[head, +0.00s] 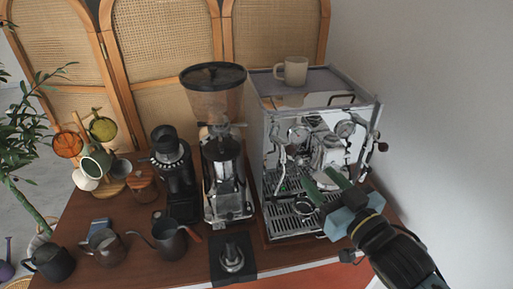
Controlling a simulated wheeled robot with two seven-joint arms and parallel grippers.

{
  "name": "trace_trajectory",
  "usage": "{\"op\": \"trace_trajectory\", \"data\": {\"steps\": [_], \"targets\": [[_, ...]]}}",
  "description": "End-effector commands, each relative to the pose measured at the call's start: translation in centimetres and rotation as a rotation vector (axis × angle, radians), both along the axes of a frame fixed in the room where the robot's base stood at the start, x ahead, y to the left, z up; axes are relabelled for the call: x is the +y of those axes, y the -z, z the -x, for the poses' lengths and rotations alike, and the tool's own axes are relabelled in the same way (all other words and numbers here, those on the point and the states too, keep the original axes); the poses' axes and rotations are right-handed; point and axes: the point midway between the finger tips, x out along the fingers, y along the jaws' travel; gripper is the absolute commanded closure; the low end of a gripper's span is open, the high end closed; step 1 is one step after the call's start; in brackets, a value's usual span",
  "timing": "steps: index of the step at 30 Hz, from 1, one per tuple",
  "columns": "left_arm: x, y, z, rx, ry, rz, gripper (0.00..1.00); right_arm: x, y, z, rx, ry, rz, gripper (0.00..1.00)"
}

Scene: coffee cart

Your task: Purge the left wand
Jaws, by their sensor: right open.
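The espresso machine (352,98) stands at the right of the wooden cart, with a chrome front. A thin metal wand, the left wand (281,160), hangs at the left of its front. My right gripper (322,184) comes in from the lower right, in front of the machine and above its drip tray (290,216). Its green fingers are apart with nothing seen between them. It is to the right of the left wand and looks apart from it. It hides part of the machine's lower right front. My left gripper is out of view.
A beige mug (292,71) stands on top of the machine. A large grinder (222,165) and a smaller dark grinder (173,175) stand to its left. Pitchers, a kettle (171,240) and a tamper (232,258) on a dark mat fill the front left. A wall borders the right.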

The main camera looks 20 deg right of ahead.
Motion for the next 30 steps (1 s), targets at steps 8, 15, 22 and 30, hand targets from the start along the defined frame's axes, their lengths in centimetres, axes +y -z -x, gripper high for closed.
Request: {"op": "trace_trajectory", "data": {"steps": [8,15,22,30], "targets": [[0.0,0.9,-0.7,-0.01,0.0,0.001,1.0,-0.3,-0.1,-1.4,-0.017,-0.01,0.016,0.54],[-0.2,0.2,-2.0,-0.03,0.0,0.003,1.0,0.0,-0.5,-5.3,-0.014,-0.013,0.016,0.54],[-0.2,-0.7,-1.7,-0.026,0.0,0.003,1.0,0.1,-0.4,-9.3,-0.012,-0.012,0.015,0.54],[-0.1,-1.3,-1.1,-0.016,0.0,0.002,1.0,0.3,-0.2,-12.6,-0.011,-0.013,0.015,0.54]]}}
